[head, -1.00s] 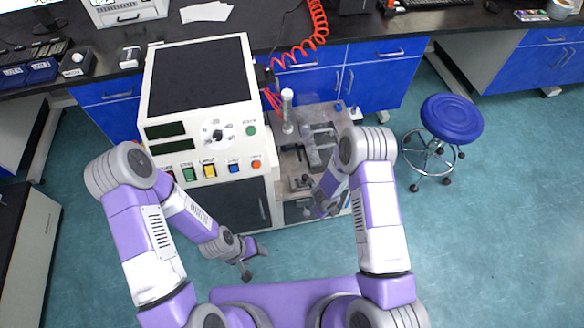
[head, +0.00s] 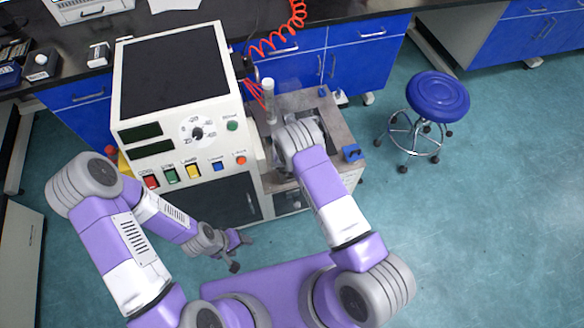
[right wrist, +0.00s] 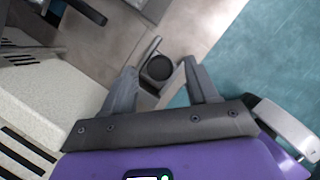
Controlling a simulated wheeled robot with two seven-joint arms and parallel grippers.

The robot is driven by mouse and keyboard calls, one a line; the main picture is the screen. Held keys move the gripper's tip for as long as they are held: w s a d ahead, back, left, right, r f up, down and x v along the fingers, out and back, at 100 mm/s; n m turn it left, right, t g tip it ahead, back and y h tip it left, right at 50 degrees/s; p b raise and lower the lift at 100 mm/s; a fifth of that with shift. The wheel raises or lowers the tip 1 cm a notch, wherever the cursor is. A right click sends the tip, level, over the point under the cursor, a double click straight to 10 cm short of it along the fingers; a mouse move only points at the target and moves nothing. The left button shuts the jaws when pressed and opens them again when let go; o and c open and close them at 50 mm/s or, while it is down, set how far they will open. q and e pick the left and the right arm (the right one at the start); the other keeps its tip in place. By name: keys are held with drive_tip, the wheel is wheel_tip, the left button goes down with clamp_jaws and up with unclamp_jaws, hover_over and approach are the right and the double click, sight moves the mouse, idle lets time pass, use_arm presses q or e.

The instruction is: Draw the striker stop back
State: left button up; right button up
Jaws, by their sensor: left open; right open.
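The rheometer's metal work table (head: 341,130) stands to the right of the white control cabinet (head: 180,100). My right forearm covers much of the table in the head view and hides the right gripper there. In the right wrist view my right gripper (right wrist: 159,66) is open, and a dark round-ended part (right wrist: 159,68) on a grey mount shows between its fingertips. I cannot tell whether this part is the striker stop, or whether the fingers touch it. My left gripper (head: 242,253) is open and empty, low in front of the cabinet.
A white upright cylinder (head: 268,87) rises from the table's back left. A blue block (head: 352,153) sits at the table's right edge. A blue stool (head: 438,97) stands on clear floor to the right. A red coiled hose (head: 290,30) hangs behind.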

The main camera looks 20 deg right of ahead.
drive_tip(key=shift+w+d+f, duration=0.15)
drive_tip(key=shift+d+f, duration=0.05)
drive_tip(key=shift+f, duration=0.35)
clamp_jaws()
